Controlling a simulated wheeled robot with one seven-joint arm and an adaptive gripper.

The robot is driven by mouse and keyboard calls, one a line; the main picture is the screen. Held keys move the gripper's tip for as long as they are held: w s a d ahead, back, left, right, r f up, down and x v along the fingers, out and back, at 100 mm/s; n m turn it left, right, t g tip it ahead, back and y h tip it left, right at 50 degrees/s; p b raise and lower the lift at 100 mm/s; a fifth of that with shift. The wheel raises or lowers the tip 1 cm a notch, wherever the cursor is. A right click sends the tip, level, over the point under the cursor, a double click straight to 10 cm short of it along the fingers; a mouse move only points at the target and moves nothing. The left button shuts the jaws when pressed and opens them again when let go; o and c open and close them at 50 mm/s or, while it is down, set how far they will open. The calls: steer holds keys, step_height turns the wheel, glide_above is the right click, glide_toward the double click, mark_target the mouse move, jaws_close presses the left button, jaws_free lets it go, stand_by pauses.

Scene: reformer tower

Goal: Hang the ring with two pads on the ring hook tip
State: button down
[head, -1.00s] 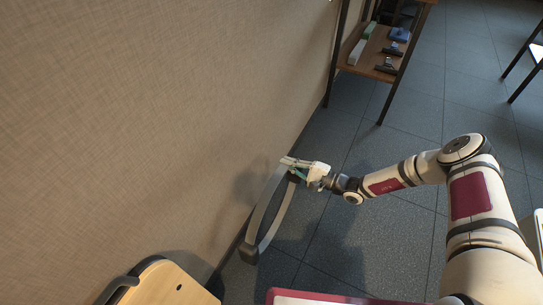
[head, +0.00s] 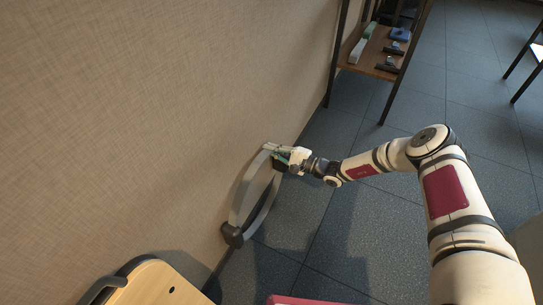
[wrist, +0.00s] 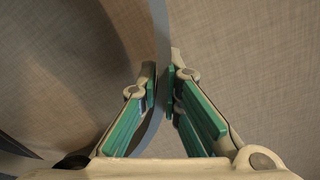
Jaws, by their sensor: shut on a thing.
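The ring with two pads (head: 236,207) is a thin grey hoop seen nearly edge-on in the head view, close to the wall. A dark pad (head: 232,235) shows at its lower end; a second dark part shows near my gripper. My gripper (head: 279,155) is shut on the ring's upper part and holds it above the floor. In the wrist view, the grey band of the ring (wrist: 161,60) runs between the green-padded fingers of my gripper (wrist: 162,88). I cannot make out the ring hook tip in either view.
A tan wall (head: 150,110) fills the left side. A light wooden board with a dark handle (head: 158,284) stands at the lower left. A shelf (head: 376,62) with small items stands at the back. The tiled floor (head: 330,235) between is clear.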

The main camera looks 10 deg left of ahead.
steer(key=shift+f+b, duration=0.55)
steer(key=shift+f, duration=0.55)
steer(key=c, duration=1.8)
jaws_free()
steer(key=shift+d, duration=0.15)
steer(key=p+v, duration=0.3)
steer(key=v, duration=0.8)
steer(key=shift+s+d+p, duration=0.2)
steer(key=shift+d+p, duration=0.1)
steer(key=shift+p, duration=0.05)
